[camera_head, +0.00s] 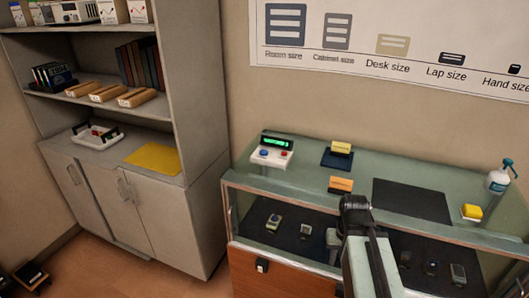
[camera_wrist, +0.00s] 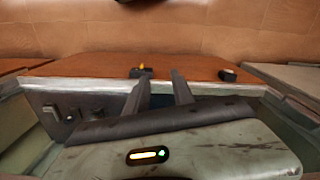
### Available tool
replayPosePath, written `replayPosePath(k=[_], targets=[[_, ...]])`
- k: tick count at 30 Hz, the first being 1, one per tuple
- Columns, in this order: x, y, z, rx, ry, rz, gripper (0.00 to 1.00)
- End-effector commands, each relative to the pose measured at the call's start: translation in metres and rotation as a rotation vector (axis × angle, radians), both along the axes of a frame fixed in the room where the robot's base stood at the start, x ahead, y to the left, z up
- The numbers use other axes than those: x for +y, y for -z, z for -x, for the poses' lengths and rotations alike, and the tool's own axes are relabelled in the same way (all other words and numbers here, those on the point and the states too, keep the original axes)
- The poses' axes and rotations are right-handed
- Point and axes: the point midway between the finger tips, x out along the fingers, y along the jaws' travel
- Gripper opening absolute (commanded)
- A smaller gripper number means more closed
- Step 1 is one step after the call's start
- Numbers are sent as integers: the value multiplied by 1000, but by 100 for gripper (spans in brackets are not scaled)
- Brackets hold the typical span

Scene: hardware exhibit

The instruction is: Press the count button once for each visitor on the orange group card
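The counter device (camera_head: 273,152) is a white box with a lit green display, at the back left of the glass case top. The counter is not seen there.
A yellow block (camera_head: 341,147) sits on a dark stand behind the orange card. A dark mat (camera_head: 412,200) lies to the right. A pump bottle (camera_head: 498,178) and a yellow item (camera_head: 472,211) stand at far right. A shelf unit (camera_head: 195,120) rises at left.

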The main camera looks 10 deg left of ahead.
Motion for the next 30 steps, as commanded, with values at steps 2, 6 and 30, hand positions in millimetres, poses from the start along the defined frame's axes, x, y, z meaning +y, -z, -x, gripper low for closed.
replayPosePath(k=[2,6,30], targets=[[0,0,0,0,0,0,4],[0,0,0,0,0,0,0],[0,0,0,0,0,0,0]])
